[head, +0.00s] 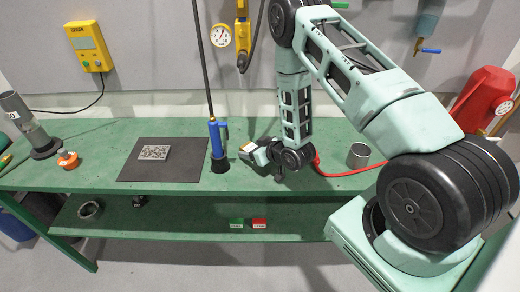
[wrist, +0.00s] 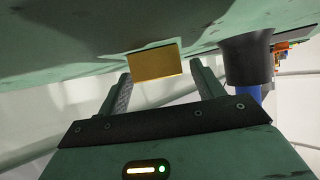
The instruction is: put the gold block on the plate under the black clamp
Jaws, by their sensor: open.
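The gold block (wrist: 155,62) lies between the tips of my gripper (wrist: 160,78) in the wrist view, against the green bench top, with a finger apart on each side. My gripper is open. A grey speckled plate (head: 153,152) lies on a black mat (head: 190,162) to the left. A blue upright tool with a black foot (head: 219,165) stands between mat and gripper; I cannot tell whether it is the clamp.
The blue tool's black foot (wrist: 247,62) is close right of the fingers in the wrist view. A metal cup (head: 358,155) and red hose (head: 345,172) are on the right. An orange-topped item (head: 68,160) stands far left. The front of the green bench (head: 150,186) is mostly clear.

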